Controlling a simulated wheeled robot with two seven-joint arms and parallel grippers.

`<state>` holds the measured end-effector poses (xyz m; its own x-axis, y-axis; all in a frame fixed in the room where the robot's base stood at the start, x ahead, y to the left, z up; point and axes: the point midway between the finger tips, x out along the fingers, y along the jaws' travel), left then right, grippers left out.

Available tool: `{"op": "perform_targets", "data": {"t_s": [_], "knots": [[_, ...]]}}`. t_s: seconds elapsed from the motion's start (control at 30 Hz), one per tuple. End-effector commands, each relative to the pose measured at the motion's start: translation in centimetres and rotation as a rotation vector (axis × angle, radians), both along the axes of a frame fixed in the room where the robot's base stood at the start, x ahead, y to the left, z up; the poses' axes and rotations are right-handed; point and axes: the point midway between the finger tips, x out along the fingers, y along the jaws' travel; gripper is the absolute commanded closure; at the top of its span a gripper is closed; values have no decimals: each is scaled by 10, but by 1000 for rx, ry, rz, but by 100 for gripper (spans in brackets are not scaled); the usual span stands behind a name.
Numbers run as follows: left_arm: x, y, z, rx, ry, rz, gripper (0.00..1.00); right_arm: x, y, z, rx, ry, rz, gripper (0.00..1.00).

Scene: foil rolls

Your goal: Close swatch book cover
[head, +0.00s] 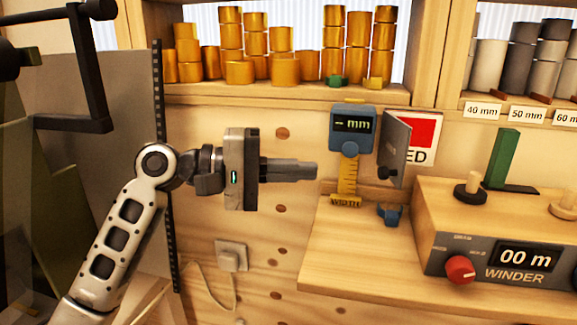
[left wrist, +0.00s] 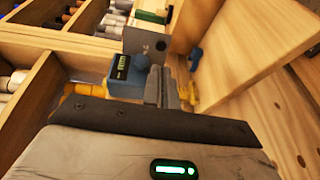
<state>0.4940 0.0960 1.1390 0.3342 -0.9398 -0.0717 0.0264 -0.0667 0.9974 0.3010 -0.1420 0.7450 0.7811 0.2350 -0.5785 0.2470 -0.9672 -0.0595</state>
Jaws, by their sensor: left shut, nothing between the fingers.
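The swatch book hangs on the wooden back wall, right of centre in the head view. Its grey cover (head: 394,148) stands swung out from the page, with a dark knob near its lower edge. A red and white page (head: 424,138) with the letters "ED" shows behind it. In the left wrist view the grey cover (left wrist: 147,42) is beyond my fingers. My left gripper (head: 316,170) is shut and empty, pointing right, left of the cover and apart from it. Its fingers also show in the left wrist view (left wrist: 168,88). My right gripper is not in view.
A blue gauge (head: 352,125) with a yellow scale stands between my fingertips and the cover. A blue clip (head: 390,213) sits on the wooden ledge (head: 345,255). The winder box (head: 500,235) is at right. Gold rolls (head: 240,72) fill the shelf above.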

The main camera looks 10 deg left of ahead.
Motion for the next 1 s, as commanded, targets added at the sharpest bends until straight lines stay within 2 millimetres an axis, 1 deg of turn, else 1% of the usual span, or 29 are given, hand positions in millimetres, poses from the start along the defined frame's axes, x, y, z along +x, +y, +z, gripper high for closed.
{"op": "perform_targets", "data": {"t_s": [0.03, 0.2, 0.4, 0.5, 0.6, 1.0], "knots": [[3, -12, 3, -2, 0, -4, 100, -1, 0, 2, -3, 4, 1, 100], [16, -46, 0, -2, 0, -3, 100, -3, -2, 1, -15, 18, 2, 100], [27, -76, -4, -1, -1, 0, 100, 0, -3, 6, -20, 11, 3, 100], [30, -85, -5, -1, -1, -1, 100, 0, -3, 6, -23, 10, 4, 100], [32, -89, -7, 1, -2, 1, 100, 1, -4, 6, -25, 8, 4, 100], [33, -90, -7, 1, -2, 2, 100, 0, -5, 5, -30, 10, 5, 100]]}}
